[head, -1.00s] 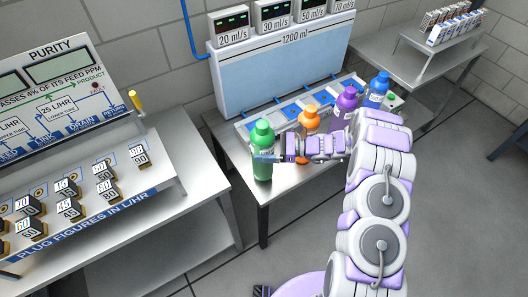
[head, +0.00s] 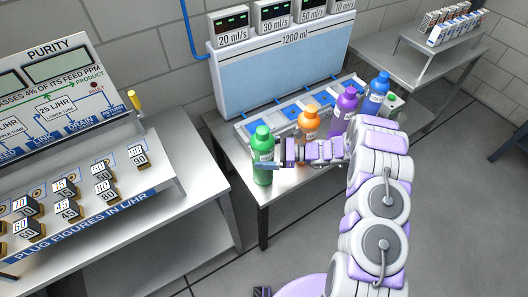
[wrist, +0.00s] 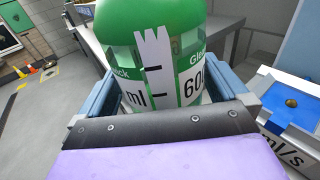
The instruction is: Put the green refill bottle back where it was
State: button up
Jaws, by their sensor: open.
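The green refill bottle (head: 262,158) is upright at the left end of the steel bench (head: 292,186), left of the other bottles. It appears to rest on the bench, though its exact contact is unclear. My gripper (head: 267,163) reaches it from the right at mid-height. In the wrist view the bottle (wrist: 165,70) fills the space between the blue fingers of my gripper (wrist: 165,92), which are open around it. Its label shows a scale and part of a number; its base is hidden.
An orange bottle (head: 308,121), a purple bottle (head: 343,108) and a blue bottle (head: 376,93) stand to the right along the bench. Behind them is a row of blue pads (head: 287,112) under the 1200 ml tank (head: 285,72). A plug-figure stand (head: 100,208) is at left.

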jog(key=d+p, duration=0.2)
jog(key=d, duration=1)
jog(key=s+a+r+n+g+h, duration=0.3)
jog(key=s+r+n+h, duration=0.15)
jog(key=s+r, duration=0.45)
jog(key=s+a+r+n+g+h, duration=0.3)
jog(key=s+r+n, duration=0.3)
jog(key=s+r, duration=0.3)
jog(key=s+d+r+n+t+h, duration=0.2)
jog(key=s+d+h, duration=0.3)
jog(key=s, duration=0.6)
jog(key=s+d+r+n+t+h, duration=0.1)
jog(key=s+d+r+n+h, duration=0.3)
jog(key=s, duration=0.7)
jog(key=shift+d+r+n+t+h, duration=0.15)
jog(key=shift+d+n+t+h, duration=0.25)
jog(key=shift+d+n+h, duration=0.25)
jog(key=shift+a, duration=0.1)
